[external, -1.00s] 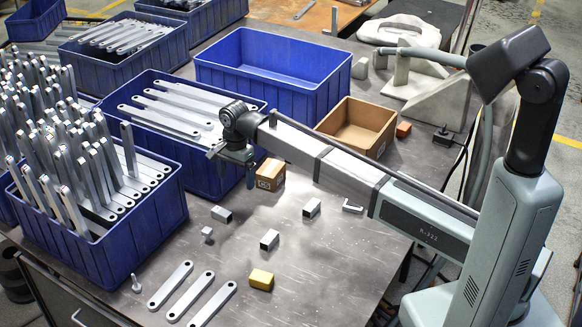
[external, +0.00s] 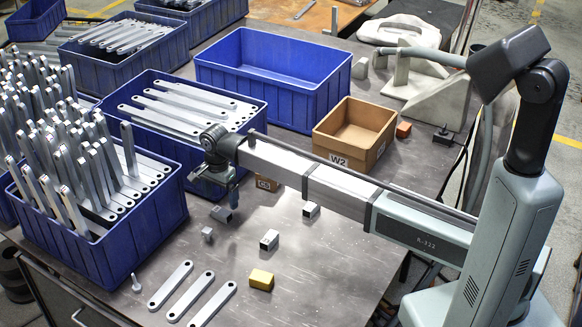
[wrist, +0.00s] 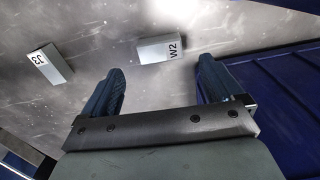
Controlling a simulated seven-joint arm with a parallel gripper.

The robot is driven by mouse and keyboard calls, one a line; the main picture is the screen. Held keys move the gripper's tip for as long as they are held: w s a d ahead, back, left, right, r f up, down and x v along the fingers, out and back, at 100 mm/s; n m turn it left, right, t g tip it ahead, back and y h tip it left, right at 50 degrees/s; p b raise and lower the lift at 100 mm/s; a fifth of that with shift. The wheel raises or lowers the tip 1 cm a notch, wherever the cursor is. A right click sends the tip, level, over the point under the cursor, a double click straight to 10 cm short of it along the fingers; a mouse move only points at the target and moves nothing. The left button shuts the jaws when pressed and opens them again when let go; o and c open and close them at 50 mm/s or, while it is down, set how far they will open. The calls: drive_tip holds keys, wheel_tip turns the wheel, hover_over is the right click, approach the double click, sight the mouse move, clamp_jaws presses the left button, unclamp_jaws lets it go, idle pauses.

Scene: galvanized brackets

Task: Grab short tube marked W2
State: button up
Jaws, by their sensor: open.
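A short grey metal tube marked W2 (wrist: 160,49) lies on the metal table, just beyond and between my fingertips in the wrist view. In the external view a short tube (external: 221,214) lies right below my gripper (external: 217,186); its mark cannot be read there. My gripper is open and empty, with its two blue fingers (wrist: 160,66) spread apart and pointing down above the table. The fingers do not visibly touch the tube.
Another marked short tube (wrist: 50,66) lies to the left in the wrist view. More short tubes (external: 269,239), a yellow block (external: 261,280) and flat bars (external: 190,297) lie nearby. A blue bin (external: 262,110) and a cardboard box labelled W2 (external: 377,160) stand behind.

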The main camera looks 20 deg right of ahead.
sight(221, 211)
drive_tip(key=shift+a+f, duration=0.15)
drive_tip(key=shift+f, duration=2.5)
drive_tip(key=shift+c, duration=0.4)
drive_tip(key=shift+s, duration=0.1)
drive_tip(key=c, duration=1.1)
